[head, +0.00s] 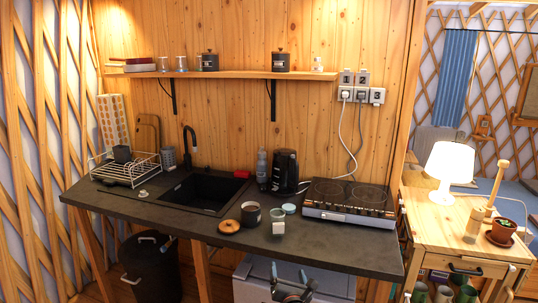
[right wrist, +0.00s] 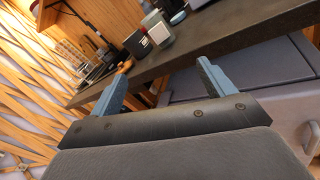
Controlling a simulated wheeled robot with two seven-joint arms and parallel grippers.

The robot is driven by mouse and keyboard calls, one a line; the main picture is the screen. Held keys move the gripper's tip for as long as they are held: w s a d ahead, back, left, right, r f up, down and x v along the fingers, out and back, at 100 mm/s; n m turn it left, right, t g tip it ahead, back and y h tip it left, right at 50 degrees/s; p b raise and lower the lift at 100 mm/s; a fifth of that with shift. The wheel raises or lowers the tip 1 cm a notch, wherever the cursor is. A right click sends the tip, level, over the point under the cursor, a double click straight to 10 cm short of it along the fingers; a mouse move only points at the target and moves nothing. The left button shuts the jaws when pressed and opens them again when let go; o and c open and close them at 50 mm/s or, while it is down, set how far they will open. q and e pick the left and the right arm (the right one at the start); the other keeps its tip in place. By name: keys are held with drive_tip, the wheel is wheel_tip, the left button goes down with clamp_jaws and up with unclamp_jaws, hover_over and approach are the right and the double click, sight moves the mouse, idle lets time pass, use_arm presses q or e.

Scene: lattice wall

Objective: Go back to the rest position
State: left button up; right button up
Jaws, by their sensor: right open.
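My right gripper (head: 290,280) is at the bottom edge of the head view, in front of the dark counter (head: 340,238) and below its top. In the right wrist view its two blue-grey fingers (right wrist: 162,74) stand wide apart with nothing between them. The counter's front edge (right wrist: 225,52) lies beyond the fingers there. My left gripper is not in view.
Near the counter's front stand a dark mug (head: 250,215), a small pale-topped container (head: 278,228) and a brown ring-shaped item (head: 229,226). A light grey cabinet (head: 250,283) is under the counter. A wooden side table (head: 440,222) with a lamp (head: 447,165) stands right.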

drive_tip(key=w+d+f+m+g+h, duration=0.1)
drive_tip(key=d+f+m+g, duration=0.2)
drive_tip(key=f+m, duration=0.6)
drive_tip(key=w+d+f+m+g, duration=0.1)
drive_tip(key=d+f+m+g, duration=0.1)
drive_tip(key=f+m, duration=0.6)
drive_tip(key=s+d+f+m+g, duration=0.2)
drive_tip(key=s+f+m, duration=0.25)
drive_tip(key=f, duration=0.35)
drive_tip(key=s+d+f+m+g, duration=0.25)
drive_tip(key=s+f+m, duration=0.2)
drive_tip(key=f, duration=0.35)
drive_tip(key=s+d+f+m+g, duration=0.3)
drive_tip(key=s+f+g, duration=0.1)
drive_tip(key=s+f, duration=1.4)
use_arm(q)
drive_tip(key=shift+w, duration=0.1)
use_arm(e)
drive_tip(key=s+f+g, duration=0.1)
drive_tip(key=s+f, duration=0.3)
drive_tip(key=s, duration=0.7)
drive_tip(key=s+f+g, duration=0.1)
drive_tip(key=s+f, duration=0.3)
drive_tip(key=s, duration=0.8)
drive_tip(key=shift+s+d+m+g, duration=0.15)
drive_tip(key=shift+s+m+g, duration=0.15)
drive_tip(key=shift+m+g, duration=0.1)
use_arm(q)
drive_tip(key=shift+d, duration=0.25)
